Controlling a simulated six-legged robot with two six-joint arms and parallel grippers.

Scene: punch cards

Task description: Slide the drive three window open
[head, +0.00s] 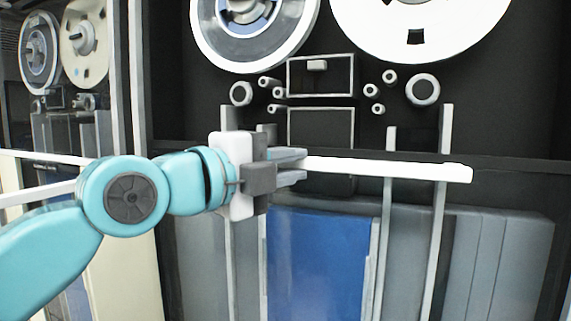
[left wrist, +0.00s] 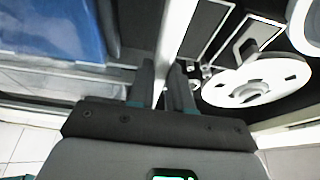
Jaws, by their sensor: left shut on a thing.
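A tape drive cabinet with two large reels fills the head view. A white horizontal bar (head: 390,168), apparently the window's edge or handle, crosses its front below the reels. My left gripper (head: 300,165) comes in from the left and is shut on the bar's left part. In the left wrist view the bar (left wrist: 176,32) runs between the fingers of the left gripper (left wrist: 162,78). The bar's left end is hidden by the gripper. Clear glass is hard to make out. My right gripper is not in view.
Pale upright rails (head: 441,220) stand on the drive's front, near a blue panel (head: 318,262) below the bar. A large white reel (head: 415,20) and small rollers sit above. Another tape drive (head: 62,90) stands at the far left.

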